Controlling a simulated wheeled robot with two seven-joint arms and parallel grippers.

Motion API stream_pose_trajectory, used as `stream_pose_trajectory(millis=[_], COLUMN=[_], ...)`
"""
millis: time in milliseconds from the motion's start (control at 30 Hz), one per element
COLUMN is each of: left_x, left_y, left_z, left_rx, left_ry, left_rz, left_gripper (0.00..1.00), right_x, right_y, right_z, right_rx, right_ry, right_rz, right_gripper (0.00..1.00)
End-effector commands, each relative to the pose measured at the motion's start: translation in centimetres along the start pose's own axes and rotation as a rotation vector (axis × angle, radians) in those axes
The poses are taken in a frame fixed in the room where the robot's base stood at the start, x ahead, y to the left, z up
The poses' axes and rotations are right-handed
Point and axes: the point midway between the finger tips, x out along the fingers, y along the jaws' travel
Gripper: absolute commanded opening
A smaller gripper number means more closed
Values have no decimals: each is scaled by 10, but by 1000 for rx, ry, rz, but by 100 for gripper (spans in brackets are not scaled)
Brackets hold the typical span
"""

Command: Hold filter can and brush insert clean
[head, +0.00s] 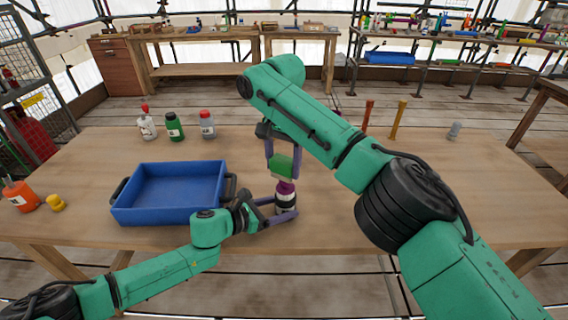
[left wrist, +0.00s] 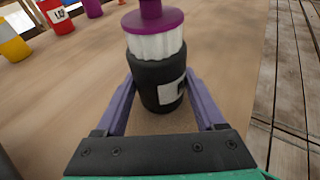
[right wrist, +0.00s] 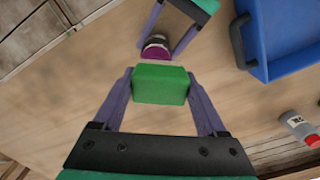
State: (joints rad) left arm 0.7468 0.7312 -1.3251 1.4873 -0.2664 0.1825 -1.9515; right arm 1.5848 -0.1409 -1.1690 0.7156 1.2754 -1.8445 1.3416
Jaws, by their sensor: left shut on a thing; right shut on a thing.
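The filter can (head: 286,208) is black with a pale label and stands upright near the table's front edge. My left gripper (head: 285,209) is shut around the can, a finger on each side. My right gripper (head: 283,158) points down above it, shut on a green brush block (right wrist: 160,84). In the head view the brush (head: 281,165) is directly above the purple top; I cannot tell whether they touch. The brush's bristle side is mostly hidden.
A blue tray (head: 123,213) stands left of the can, close to my left wrist. Behind it are a white bottle (head: 147,127), a green bottle (head: 174,129) and a grey bottle (head: 207,127). Red (head: 367,118) and yellow (head: 398,119) posts stand at the back.

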Motion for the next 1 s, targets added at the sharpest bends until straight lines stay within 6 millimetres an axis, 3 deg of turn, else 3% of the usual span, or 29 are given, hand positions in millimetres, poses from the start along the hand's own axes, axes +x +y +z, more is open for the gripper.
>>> stream_pose_trajectory(millis=[300,667,1000], left_x=[0,0,0], left_y=[0,0,0], left_z=[0,0,0], left_rx=[0,0,0], left_ry=[-1,0,0], left_rz=[0,0,0], left_gripper=[40,40,40], right_x=[1,0,2], right_y=[19,-2,8], right_z=[4,-1,1], right_rx=[3,4,1], right_ry=[4,4,3], right_rz=[-1,-1,-1], right_gripper=[30,30,30])
